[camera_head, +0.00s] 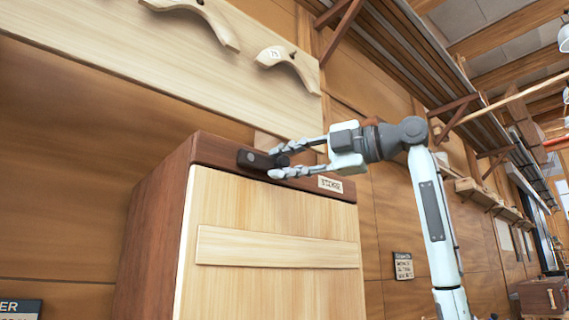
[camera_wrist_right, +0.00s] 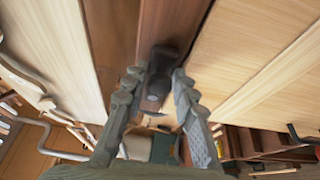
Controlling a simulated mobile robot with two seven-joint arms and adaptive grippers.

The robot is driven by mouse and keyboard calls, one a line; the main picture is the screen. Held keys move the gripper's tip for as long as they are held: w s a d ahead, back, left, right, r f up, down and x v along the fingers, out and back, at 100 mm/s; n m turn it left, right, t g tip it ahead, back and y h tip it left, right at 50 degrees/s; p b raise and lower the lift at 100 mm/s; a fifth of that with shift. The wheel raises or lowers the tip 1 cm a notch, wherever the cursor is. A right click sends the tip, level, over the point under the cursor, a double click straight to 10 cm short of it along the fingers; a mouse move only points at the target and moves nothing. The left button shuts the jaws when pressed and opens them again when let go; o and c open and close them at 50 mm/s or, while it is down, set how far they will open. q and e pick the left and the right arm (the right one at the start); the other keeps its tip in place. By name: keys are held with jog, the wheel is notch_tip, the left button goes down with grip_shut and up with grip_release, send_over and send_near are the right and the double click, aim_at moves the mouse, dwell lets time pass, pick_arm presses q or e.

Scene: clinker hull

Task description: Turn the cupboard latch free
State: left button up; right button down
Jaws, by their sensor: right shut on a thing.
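The cupboard (camera_head: 280,285) has a pale wood door, a dark reddish-brown frame and a crosswise batten. Its latch (camera_head: 252,160) is a small dark grey piece on the dark top rail, lying roughly along the rail. My right gripper (camera_head: 276,163) comes in from the right and is shut on the latch, one finger above it and one below. In the right wrist view the latch (camera_wrist_right: 158,88) sits between the two fingers of my right gripper (camera_wrist_right: 157,92). The inner contact is partly hidden by the fingers. My left gripper is not in view.
A small lettered label (camera_head: 330,184) is on the top rail, right of the latch. A pale board (camera_head: 130,45) with curved wooden pieces (camera_head: 290,66) hangs above the cupboard. Shelves and brackets (camera_head: 455,120) line the wall at right.

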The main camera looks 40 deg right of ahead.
jog(key=c, duration=1.4)
grip_release()
jog(key=shift+o, duration=0.2)
jog(key=shift+s, duration=0.1)
jog(key=v, duration=1.1)
jog(key=shift+s+d, duration=0.15)
jog(key=shift+s, duration=0.25)
